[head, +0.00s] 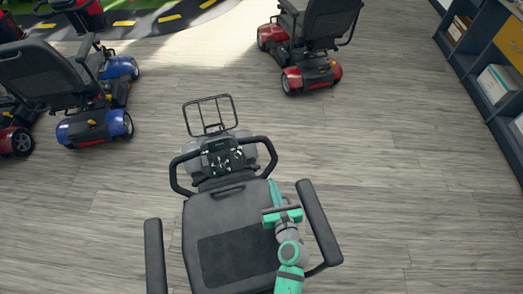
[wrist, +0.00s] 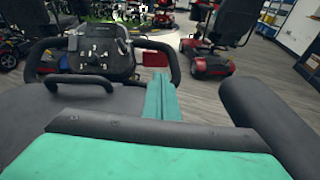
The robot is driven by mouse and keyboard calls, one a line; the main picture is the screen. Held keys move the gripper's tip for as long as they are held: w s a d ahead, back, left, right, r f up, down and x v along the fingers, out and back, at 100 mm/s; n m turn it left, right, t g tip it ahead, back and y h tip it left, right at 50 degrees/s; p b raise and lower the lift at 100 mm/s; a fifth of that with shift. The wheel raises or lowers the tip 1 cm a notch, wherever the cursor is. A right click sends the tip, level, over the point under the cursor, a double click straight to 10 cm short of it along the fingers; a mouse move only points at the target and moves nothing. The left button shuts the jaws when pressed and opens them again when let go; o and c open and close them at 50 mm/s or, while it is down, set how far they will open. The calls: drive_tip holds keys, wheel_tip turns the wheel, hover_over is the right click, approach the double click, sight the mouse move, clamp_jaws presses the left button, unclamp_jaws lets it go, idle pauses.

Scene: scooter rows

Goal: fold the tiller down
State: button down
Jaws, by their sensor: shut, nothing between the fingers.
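The scooter's tiller (head: 222,158) stands up in front of the seat, with a dark console and a black loop handlebar; it also shows in the wrist view (wrist: 95,55). A wire basket (head: 209,115) is beyond it. The black seat (head: 225,235) has a handle at its top edge and an armrest on each side. My teal gripper (head: 274,192) is between the seat and the right armrest (head: 318,222), below the right handlebar loop in the picture. Its fingers (wrist: 161,97) are shut and empty, pointing toward the right loop. Contact with the handlebar cannot be told.
A blue scooter (head: 95,125) stands at left and a red scooter (head: 300,70) at the top, both apart from this one. Dark shelves (head: 480,85) line the right edge. The wooden floor (head: 400,170) is clear right of the scooter.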

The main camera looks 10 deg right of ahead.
drive_tip(key=x, duration=2)
drive_tip(key=shift+r, duration=0.1)
drive_tip(key=shift+d, duration=0.15)
